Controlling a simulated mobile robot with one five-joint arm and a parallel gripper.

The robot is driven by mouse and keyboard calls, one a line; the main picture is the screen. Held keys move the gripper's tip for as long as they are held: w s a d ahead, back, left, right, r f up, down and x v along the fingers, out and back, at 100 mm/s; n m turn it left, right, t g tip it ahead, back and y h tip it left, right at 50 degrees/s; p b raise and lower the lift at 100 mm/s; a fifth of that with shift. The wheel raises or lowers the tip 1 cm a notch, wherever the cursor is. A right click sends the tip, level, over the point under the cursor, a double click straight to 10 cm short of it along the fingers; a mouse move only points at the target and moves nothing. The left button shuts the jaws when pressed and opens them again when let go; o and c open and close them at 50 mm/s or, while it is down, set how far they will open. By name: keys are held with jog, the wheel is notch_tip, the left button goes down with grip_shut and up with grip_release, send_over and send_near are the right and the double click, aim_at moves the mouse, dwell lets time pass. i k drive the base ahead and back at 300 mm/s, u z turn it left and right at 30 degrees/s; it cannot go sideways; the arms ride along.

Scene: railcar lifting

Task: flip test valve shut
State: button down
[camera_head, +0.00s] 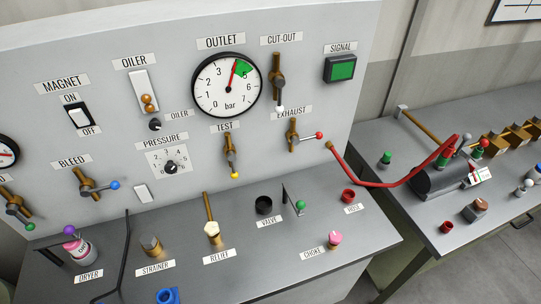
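The TEST valve (230,150) is a small brass valve on the upright grey panel, just below its "TEST" label and under the outlet gauge. Its lever points straight down, in line with the brass body, and ends in a yellow knob (235,175). Nothing covers the knob. My gripper does not show in this view, so I cannot see where it is relative to the valve.
The EXHAUST valve (293,138) is to the right, its red-knobbed lever sticking out rightward. The CUT-OUT valve (278,80) hangs above. The BLEED valve (88,184) and pressure dial (170,167) are left. Below, the bench holds a relief valve (212,230) with a brass rod rising.

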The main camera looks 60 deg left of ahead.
aim_at(231, 156)
jog(key=i, duration=1)
jog(key=u, duration=5.15)
jog(key=i, duration=1)
jog(key=z, duration=0.05)
